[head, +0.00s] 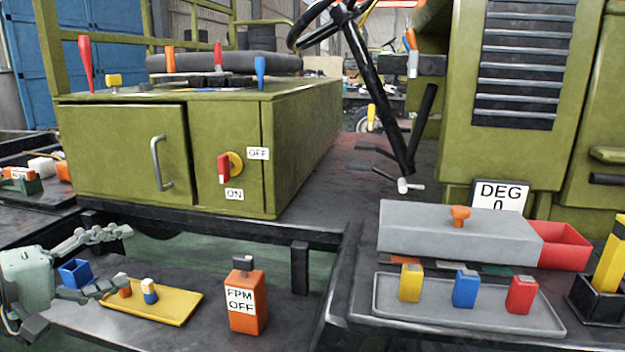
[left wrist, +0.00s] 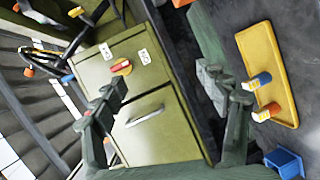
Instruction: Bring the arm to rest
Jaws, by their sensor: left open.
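My left gripper (head: 122,258) is at the lower left of the head view, its two fingers spread wide with nothing between them. In the left wrist view its open fingers (left wrist: 168,92) frame the green cabinet's door and a dark gap beside it. In the head view the lower finger overlaps the near left end of a yellow tray (head: 178,312); I cannot tell whether they touch. The right gripper is not in view.
A small blue box (head: 76,272) is close to the gripper. An orange FPM OFF bottle (head: 247,318) stands right of the tray. The green cabinet (head: 125,150) with a red switch rises behind. A grey tray (head: 545,322) with colored blocks is at right.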

